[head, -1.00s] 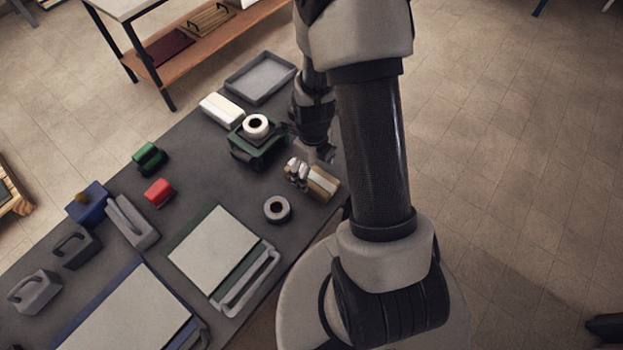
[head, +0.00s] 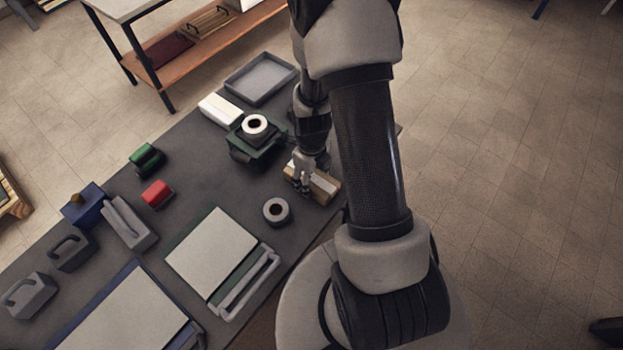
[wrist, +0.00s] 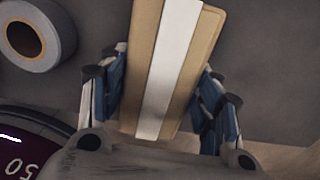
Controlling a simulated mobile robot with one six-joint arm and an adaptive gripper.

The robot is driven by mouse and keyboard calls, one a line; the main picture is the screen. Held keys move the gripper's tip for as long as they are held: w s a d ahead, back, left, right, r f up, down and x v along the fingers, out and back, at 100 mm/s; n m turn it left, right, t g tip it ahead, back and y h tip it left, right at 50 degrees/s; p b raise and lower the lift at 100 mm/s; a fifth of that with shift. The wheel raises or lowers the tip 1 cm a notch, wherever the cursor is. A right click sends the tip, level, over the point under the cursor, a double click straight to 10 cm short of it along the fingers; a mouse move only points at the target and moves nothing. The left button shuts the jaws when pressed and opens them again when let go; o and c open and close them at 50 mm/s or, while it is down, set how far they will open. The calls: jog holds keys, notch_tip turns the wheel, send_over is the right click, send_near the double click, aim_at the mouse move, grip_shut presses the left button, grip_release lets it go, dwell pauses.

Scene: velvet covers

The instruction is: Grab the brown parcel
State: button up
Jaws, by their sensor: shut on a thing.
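The brown parcel (head: 323,186) is a tan box with a white band along its length, lying on the dark table near its right edge. In the wrist view the parcel (wrist: 205,55) runs up between the blue-padded fingers of my gripper (wrist: 160,95). One finger is on each long side of it. My gripper (head: 302,182) is shut on the parcel in the head view, coming down from above. The gripper and arm hide part of the parcel. I cannot tell any gap between the parcel and the table.
A grey tape roll (head: 277,211) lies close to the left of the parcel; it also shows in the wrist view (wrist: 38,32). A green device with a white roll (head: 255,125) stands behind. A grey tray (head: 260,78) is at the far end. A red block (head: 157,193) lies further left.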

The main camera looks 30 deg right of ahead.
jog(key=c, duration=0.5)
